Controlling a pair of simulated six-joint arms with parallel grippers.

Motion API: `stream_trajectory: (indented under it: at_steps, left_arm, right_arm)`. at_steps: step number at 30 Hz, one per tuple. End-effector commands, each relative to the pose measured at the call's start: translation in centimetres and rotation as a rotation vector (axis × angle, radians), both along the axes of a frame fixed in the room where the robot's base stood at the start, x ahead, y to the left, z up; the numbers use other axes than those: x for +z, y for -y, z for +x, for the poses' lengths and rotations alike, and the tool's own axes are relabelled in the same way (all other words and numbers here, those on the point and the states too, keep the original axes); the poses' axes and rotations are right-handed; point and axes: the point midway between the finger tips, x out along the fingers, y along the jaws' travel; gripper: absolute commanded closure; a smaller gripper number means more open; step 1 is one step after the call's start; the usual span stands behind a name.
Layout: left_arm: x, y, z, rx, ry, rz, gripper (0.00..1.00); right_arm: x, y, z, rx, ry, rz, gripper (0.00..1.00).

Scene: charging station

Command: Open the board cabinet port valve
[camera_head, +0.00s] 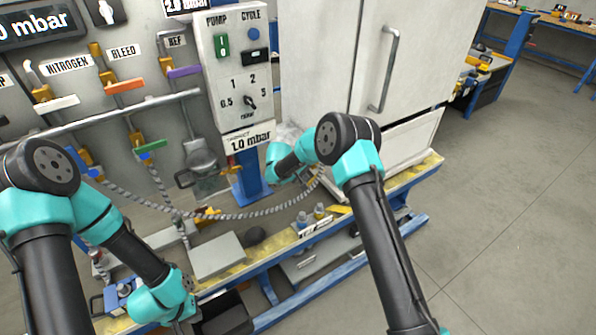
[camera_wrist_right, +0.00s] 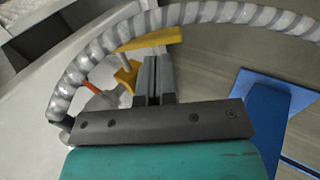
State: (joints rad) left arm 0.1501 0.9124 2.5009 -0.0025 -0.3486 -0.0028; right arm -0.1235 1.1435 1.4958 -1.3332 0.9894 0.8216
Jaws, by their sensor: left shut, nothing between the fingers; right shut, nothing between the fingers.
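A yellow valve handle (camera_wrist_right: 150,41) lies across the tips of my right gripper (camera_wrist_right: 157,72) in the right wrist view. The gripper's two dark fingers are together, with nothing between them; whether they touch the handle I cannot tell. A yellow valve body (camera_wrist_right: 127,75) with an orange-red part sits just left of the fingers. In the head view my right arm reaches to the foot of the white cabinet (camera_head: 320,60), and its fingertips are hidden there. My left gripper (camera_head: 190,318) is low at the bottom left, shut and empty, its fingers hard to make out.
A grey ribbed hose (camera_wrist_right: 85,60) arches around the valve in the wrist view; a blue plate (camera_wrist_right: 262,105) is to the right. The gas panel (camera_head: 130,45) with several coloured levers stands at left. A grey block (camera_head: 217,255) lies on the bench. Open floor is at right.

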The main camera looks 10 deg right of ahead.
Motion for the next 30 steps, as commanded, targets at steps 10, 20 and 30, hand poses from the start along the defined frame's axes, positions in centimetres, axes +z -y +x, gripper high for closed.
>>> stream_trajectory:
  at_steps: [10, 20, 30]
  left_arm:
    - [0.0, 0.0, 0.0, 0.0, 0.0, 0.0, 1.0]
    - [0.0, 0.0, 0.0, 0.0, 0.0, 0.0, 1.0]
    - [0.0, 0.0, 0.0, 0.0, 0.0, 0.0, 1.0]
  right_arm:
    - [-2.7, 1.9, 0.7, 0.001, 0.001, 0.0, 1.0]
    - [-2.8, 1.9, 0.7, 0.001, 0.001, 0.0, 1.0]
    - [-3.1, 0.4, 1.1, 0.021, 0.016, -0.043, 1.0]
